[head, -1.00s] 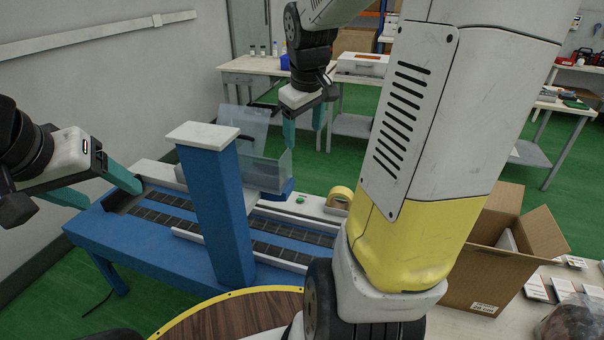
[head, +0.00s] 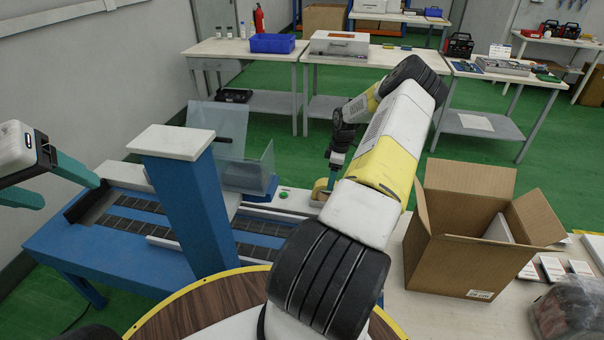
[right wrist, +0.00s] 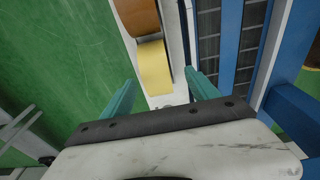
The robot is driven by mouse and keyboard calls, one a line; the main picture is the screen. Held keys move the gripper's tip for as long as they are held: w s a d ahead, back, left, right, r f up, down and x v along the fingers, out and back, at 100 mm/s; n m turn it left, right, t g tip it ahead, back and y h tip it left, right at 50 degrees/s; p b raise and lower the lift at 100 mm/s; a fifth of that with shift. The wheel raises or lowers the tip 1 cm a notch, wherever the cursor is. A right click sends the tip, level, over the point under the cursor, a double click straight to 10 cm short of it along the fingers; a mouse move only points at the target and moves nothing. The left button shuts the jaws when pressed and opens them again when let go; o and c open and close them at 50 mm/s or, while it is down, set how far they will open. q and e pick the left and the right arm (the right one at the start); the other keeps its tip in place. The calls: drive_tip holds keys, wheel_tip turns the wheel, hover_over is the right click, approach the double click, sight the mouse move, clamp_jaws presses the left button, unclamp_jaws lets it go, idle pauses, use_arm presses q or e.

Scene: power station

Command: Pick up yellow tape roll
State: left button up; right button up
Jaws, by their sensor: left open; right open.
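The yellow tape roll (right wrist: 155,68) lies on a narrow white ledge in the right wrist view. In the head view the yellow tape roll (head: 319,190) is mostly hidden by my right arm and gripper. My right gripper (right wrist: 161,79) is open, with its teal fingers on either side of the roll in the picture; I cannot tell whether they touch it or how far above it they are. In the head view my right gripper (head: 333,176) points down at the roll. My left gripper (head: 70,193) is open and empty at the left, near the blue conveyor table's left end.
A brown tape roll (right wrist: 138,16) sits right beside the yellow one. A blue post (head: 200,215) with a white top and a clear plastic guard (head: 245,170) stand left of the rolls. An open cardboard box (head: 465,260) stands at the right on a white table.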

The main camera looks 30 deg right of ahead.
sight(327, 192)
drive_tip(key=f, duration=0.2)
drive_tip(key=w+f, duration=0.1)
drive_tip(key=f, duration=0.2)
drive_tip(key=w+a+f, duration=0.1)
drive_tip(key=f, duration=0.1)
drive_tip(key=shift+f, duration=0.15)
clamp_jaws()
